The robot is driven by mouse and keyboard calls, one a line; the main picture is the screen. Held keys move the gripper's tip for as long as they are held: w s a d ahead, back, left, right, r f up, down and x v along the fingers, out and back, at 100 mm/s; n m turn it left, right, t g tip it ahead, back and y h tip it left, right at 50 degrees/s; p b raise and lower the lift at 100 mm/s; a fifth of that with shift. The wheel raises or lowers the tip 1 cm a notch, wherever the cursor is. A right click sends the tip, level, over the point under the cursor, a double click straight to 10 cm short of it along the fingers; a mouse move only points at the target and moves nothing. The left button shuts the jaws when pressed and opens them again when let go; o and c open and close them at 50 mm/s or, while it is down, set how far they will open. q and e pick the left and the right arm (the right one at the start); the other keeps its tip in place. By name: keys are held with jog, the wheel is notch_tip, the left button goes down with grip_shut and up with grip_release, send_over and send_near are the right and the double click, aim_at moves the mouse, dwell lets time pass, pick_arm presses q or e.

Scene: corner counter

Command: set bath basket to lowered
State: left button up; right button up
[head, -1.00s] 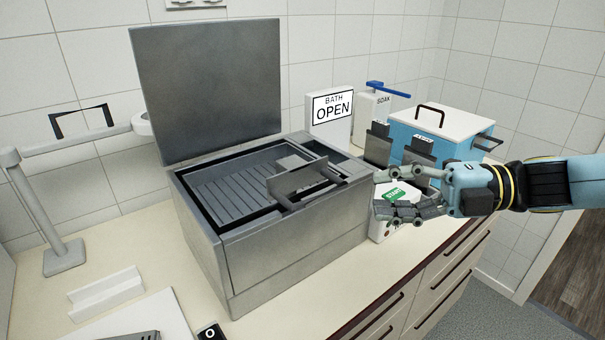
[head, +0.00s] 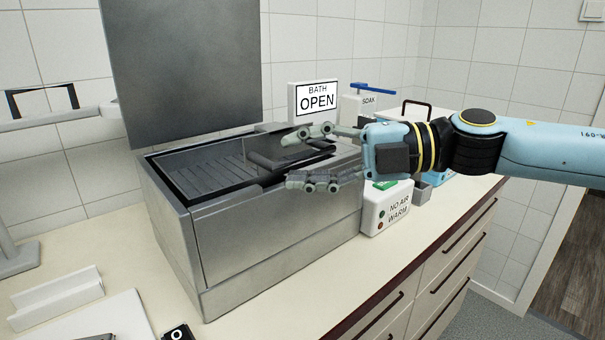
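The bath (head: 280,243) is a grey metal box on the counter, with its lid (head: 185,65) standing up behind it. A sign (head: 316,98) beside it reads "BATH OPEN". The dark ribbed basket (head: 205,176) lies inside the bath opening, with a dark handle block (head: 272,150) at its right. My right gripper (head: 290,160) reaches in from the right over the bath's right end. Its fingers are spread, near the handle block; I cannot tell whether they touch it. My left gripper is not in view.
A white control box (head: 388,212) reading "NO AIR WARM" stands right of the bath. A "SOAK" box (head: 367,104) with a blue lever is behind. A white holder (head: 55,298) lies at the front left. Bare counter shows in front of the bath.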

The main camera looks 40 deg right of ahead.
jog(key=shift+w+a, duration=0.1)
grip_shut()
dwell(0.3)
